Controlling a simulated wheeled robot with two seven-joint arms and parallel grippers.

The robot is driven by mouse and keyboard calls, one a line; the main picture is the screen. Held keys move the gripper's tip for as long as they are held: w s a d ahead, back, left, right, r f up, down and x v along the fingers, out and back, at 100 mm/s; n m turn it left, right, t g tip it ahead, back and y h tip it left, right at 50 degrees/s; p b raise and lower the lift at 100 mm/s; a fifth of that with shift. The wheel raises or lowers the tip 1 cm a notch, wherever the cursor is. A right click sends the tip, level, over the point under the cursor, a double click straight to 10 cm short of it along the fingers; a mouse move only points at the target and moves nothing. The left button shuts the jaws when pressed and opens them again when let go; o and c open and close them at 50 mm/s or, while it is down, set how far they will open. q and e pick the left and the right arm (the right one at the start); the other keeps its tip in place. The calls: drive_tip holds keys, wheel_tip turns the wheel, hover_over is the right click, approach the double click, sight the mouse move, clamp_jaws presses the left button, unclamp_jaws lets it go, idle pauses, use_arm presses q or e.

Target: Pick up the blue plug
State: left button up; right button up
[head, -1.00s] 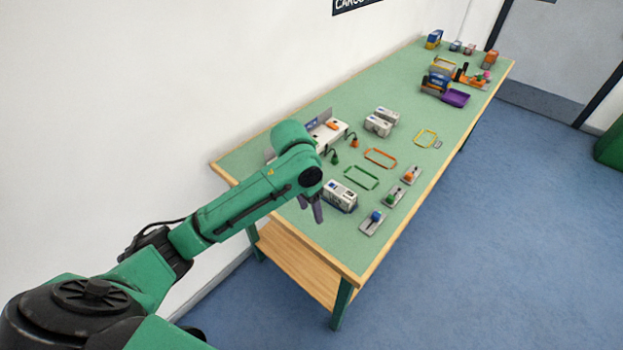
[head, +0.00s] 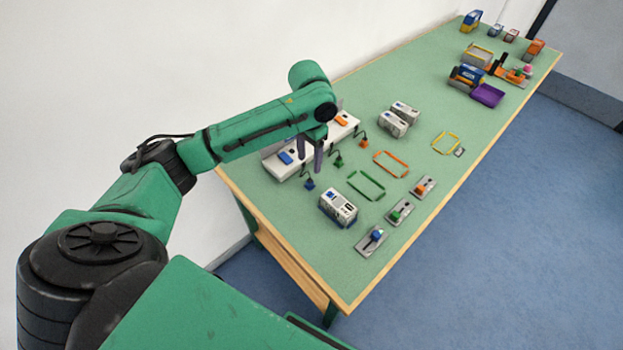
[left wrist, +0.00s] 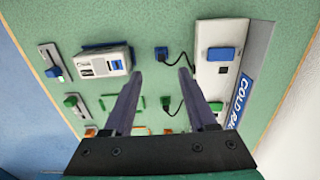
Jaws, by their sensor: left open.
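The blue plug (head: 309,184) rests on the green table on a short black cable, in front of the white station (head: 282,172). It also shows in the left wrist view (left wrist: 161,53), just beyond the gap between the fingertips. My left gripper (head: 310,165) is open and empty, fingers pointing down above the table near the plug. In the left wrist view its fingertips (left wrist: 160,74) stand apart on either side of the plug's line, not touching it. My right gripper is not in view.
A green plug (head: 338,160) and an orange plug (head: 363,141) sit farther along the station. A white container (head: 338,207) stands nearby, with sliders (head: 371,240) at the front edge. Green (head: 366,185) and orange (head: 390,164) frames lie mid-table.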

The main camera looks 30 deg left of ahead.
sight(309, 180)
use_arm(q)
wheel_tip(309, 180, down, 4)
drive_tip(key=shift+w+r, duration=0.1)
drive_tip(key=shift+r, duration=0.1)
wheel_tip(309, 180, down, 6)
drive_tip(key=shift+w+a+r+p, duration=0.1)
drive_tip(key=shift+r+p, duration=0.15)
drive_tip(key=shift+p, duration=0.15)
drive_tip(key=shift+f, duration=0.15)
drive_tip(key=shift+c, duration=0.9)
clamp_jaws()
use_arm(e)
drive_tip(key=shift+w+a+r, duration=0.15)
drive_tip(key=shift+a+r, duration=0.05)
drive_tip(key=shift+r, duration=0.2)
